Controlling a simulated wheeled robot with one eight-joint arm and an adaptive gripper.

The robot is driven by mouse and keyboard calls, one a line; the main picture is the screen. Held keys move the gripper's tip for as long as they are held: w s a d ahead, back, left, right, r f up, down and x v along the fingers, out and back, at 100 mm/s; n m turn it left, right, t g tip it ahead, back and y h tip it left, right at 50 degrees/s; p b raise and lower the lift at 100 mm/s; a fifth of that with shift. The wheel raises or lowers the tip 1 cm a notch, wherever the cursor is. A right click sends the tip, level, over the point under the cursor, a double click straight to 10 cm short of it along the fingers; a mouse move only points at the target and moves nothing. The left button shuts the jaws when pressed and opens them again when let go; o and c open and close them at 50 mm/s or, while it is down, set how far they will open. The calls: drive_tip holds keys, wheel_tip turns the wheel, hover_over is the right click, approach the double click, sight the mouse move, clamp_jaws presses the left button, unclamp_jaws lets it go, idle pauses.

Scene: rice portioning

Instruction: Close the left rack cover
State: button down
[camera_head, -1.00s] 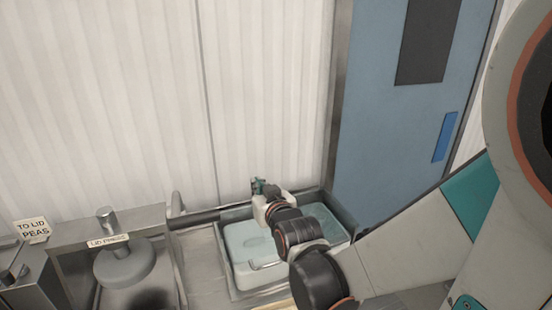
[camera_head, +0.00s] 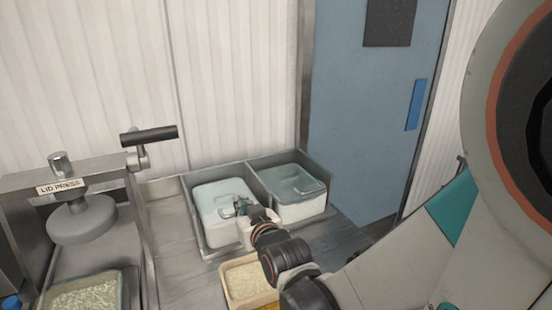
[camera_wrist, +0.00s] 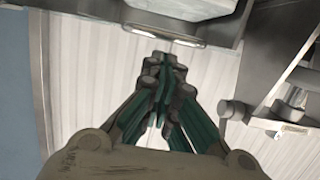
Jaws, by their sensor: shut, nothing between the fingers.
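The left rack cover (camera_head: 212,196) is a pale, translucent lid with a thin bar handle. It lies over the left compartment of a metal rack (camera_head: 203,252). The right rack cover (camera_head: 283,181) lies over the right compartment and has a similar handle. My gripper (camera_head: 241,205) is over the right part of the left cover, close to its handle; I cannot tell if they touch. In the wrist view my gripper (camera_wrist: 165,68) is shut and empty, with a bar handle (camera_wrist: 165,36) just beyond the fingertips. My gripper partly hides the left cover's right edge.
A lid press (camera_head: 82,220) with a dark lever (camera_head: 148,135) stands at the left. A tray of grains (camera_head: 88,295) sits below it. A rice container (camera_head: 240,285) stands in front of the rack, near my arm. A blue door (camera_head: 365,120) is behind at the right.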

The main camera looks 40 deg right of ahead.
drive_tip(key=shift+s+a+f+b, duration=0.1)
drive_tip(key=shift+s+f+b, duration=0.1)
drive_tip(key=shift+f+b, duration=1.3)
drive_tip(key=shift+f+p, duration=0.25)
drive_tip(key=shift+p, duration=0.05)
drive_tip(key=shift+r, duration=0.15)
